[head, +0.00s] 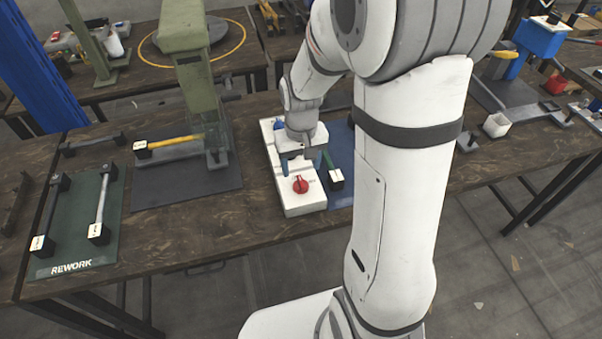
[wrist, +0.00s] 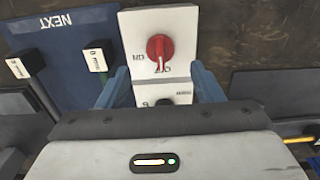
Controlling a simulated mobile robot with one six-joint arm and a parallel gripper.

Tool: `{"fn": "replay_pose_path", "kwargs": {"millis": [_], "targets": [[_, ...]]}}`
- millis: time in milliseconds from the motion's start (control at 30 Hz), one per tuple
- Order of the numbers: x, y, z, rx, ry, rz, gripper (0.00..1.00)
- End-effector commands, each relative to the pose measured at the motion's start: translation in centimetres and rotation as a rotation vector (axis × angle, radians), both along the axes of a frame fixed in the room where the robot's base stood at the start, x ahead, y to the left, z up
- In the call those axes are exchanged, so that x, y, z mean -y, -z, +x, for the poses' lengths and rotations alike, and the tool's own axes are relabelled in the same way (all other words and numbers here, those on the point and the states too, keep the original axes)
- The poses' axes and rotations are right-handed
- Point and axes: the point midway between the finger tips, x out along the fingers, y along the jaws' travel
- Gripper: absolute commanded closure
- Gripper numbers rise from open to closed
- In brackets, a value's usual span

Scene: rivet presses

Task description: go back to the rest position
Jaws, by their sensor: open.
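My gripper (head: 303,163) is over the white control box (head: 304,204) on the workbench. In the wrist view its two blue fingers (wrist: 160,84) are apart with nothing held between them. The box carries a red rotary knob (head: 300,184), which also shows in the wrist view (wrist: 160,48), just beyond the fingertips. A dark round control (wrist: 165,103) on the box is partly hidden by the gripper body. Whether the fingers touch the box cannot be told.
A blue NEXT mat (wrist: 72,44) with tagged parts lies beside the box. A green press (head: 190,70) stands over a dark mat (head: 170,187) with a yellow-handled part (head: 170,143). A green REWORK mat (head: 82,250) holds two tagged parts. Bare bench lies between the mats.

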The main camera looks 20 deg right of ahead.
Motion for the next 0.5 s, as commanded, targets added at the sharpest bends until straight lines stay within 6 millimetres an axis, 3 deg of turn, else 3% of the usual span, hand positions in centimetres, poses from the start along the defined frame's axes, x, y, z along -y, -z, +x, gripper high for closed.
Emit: {"fn": "replay_pose_path", "kwargs": {"millis": [200,500], "targets": [[0.0,-1.9,0.0,0.000,0.000,0.000,0.40],[0.0,-2.0,0.0,-0.001,0.000,0.000,0.40]]}}
